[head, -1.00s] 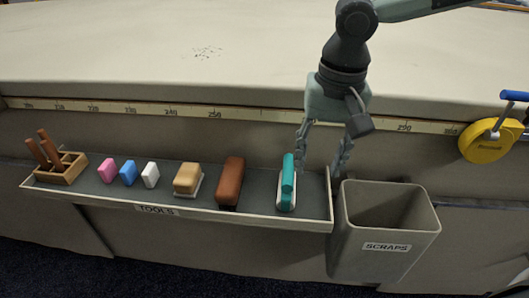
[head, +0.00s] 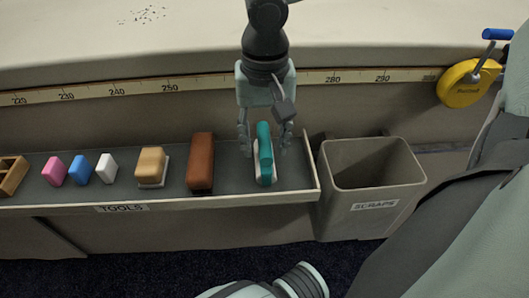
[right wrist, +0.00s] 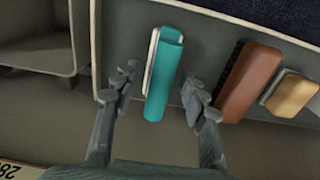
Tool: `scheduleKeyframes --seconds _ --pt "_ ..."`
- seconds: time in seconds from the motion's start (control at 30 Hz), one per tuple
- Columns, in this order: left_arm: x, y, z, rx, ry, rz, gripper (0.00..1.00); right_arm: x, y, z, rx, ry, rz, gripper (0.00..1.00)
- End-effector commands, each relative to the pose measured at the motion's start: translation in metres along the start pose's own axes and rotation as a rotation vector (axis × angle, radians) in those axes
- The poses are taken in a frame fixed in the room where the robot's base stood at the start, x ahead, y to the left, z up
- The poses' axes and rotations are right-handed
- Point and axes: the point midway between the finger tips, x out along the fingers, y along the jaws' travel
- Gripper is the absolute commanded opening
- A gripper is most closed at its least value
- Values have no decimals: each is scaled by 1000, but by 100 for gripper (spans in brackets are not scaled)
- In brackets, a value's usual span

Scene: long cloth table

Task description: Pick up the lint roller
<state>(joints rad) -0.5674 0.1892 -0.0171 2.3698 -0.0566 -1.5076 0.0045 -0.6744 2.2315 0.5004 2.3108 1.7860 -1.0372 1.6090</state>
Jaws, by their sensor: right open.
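The lint roller appears to be the teal-and-white tool (head: 265,160) at the right end of the tools tray; it also shows in the right wrist view (right wrist: 163,80). My right gripper (head: 266,147) is open above it, its fingers pointing down. In the right wrist view my gripper (right wrist: 158,85) has one finger on each side of the teal body, with gaps visible on both sides. Whether the fingertips reach down to its level is hard to tell. My left gripper is not in view.
The tray (head: 60,208) also holds a brown brush (head: 200,160), a tan block (head: 151,165), white, blue and pink blocks, and a wooden holder (head: 12,175). A scraps bin (head: 372,190) stands just right. A yellow tape measure (head: 468,85) is at the table edge.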

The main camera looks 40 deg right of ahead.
Motion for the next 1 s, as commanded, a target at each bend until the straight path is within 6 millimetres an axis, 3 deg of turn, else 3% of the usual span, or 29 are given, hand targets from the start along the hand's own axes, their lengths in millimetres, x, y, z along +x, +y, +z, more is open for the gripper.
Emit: scheduleKeyframes --seconds 0.2,0.53,1.0 --pt "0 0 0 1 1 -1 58 0 0 0 0 0 -1 42" --pt "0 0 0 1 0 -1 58 0 0 0 0 0 -1 1" --pt "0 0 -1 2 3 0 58 -5 0 -1 0 2 -2 0"
